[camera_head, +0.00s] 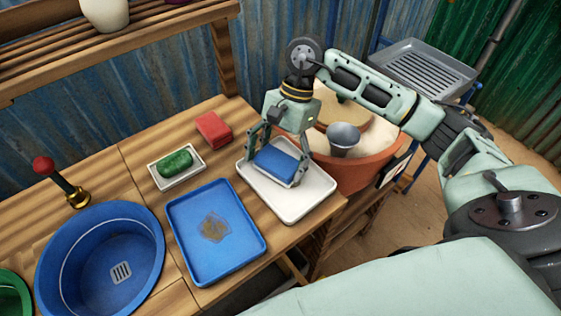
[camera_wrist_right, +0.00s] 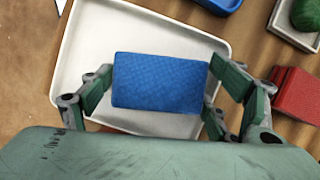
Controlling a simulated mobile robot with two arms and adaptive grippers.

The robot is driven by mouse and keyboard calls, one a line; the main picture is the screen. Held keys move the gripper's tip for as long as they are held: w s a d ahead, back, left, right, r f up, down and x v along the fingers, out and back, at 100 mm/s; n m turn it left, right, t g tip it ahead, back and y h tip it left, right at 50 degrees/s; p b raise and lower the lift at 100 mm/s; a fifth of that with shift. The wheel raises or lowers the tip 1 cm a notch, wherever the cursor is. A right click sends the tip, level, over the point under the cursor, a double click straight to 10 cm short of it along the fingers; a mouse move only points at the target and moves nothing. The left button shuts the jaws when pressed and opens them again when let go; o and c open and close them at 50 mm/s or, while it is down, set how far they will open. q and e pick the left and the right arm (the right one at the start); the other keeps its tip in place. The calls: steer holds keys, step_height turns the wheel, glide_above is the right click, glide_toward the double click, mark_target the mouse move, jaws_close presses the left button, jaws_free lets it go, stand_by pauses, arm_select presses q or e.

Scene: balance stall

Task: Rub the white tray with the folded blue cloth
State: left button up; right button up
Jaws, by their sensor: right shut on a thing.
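The folded blue cloth (camera_head: 275,165) is a flat blue block between the fingers of my right gripper (camera_head: 276,160), which is shut on it. The cloth is over the white tray (camera_head: 304,205), inside its rim as seen from above. In the right wrist view the cloth (camera_wrist_right: 160,82) sits between both green fingers, with the white tray (camera_wrist_right: 85,50) behind it. I cannot tell whether the cloth touches the tray floor. The tray's visible floor looks plain white. My left gripper is not in view.
A blue tray (camera_head: 187,232) with a brown stain stands left of the white tray. Behind it are a green soap on a small dish (camera_head: 160,180) and a red block (camera_head: 213,129). A blue basin (camera_head: 85,270) is at left. A terracotta tub (camera_head: 365,178) stands close at right.

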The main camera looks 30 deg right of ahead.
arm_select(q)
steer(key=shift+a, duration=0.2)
arm_select(e)
steer(key=shift+r+p, duration=1.5)
steer(key=shift+r, duration=1.5)
steer(key=shift+r+p, duration=0.55)
steer(key=shift+r, duration=1)
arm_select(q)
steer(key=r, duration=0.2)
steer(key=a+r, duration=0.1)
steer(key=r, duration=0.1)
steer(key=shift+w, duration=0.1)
